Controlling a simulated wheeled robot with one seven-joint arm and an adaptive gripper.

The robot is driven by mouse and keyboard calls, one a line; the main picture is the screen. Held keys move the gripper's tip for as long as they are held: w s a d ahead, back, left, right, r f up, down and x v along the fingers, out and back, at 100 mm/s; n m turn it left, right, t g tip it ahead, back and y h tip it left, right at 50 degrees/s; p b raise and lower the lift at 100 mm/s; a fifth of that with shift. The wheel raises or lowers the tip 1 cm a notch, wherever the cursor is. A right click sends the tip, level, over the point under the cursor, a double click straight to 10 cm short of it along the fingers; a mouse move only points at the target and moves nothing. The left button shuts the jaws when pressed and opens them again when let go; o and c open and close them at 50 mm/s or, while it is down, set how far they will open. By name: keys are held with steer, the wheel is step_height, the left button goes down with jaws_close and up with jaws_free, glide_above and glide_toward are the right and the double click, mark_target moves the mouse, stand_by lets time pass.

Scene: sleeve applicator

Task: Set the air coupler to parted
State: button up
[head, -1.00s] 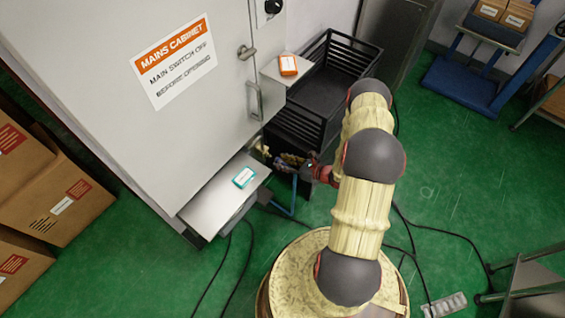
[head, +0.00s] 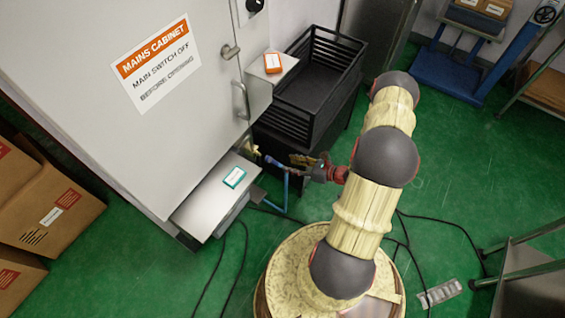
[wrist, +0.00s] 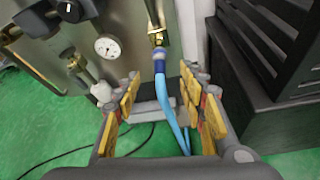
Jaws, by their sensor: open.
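The air coupler (wrist: 158,64) is a dark blue sleeve below a brass fitting (wrist: 157,38) on the side of the cabinet. The two appear to meet end to end; I cannot tell whether they are locked. A light blue hose (wrist: 171,112) hangs from the sleeve. The coupler also shows in the head view (head: 272,161), left of my gripper (head: 300,160). In the wrist view my gripper (wrist: 160,85) is open, its yellow-padded fingers to either side of the hose's line. The sleeve shows beyond the fingertips, apparently untouched.
A round gauge (wrist: 107,46) and dark knobs are left of the fitting. A black slatted crate (head: 320,85) stands behind my gripper. A metal shelf (head: 210,205) with a teal-edged label juts from the cabinet (head: 150,150). Dark cables lie on the green floor.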

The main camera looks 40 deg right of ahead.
steer(key=shift+v, duration=1.05)
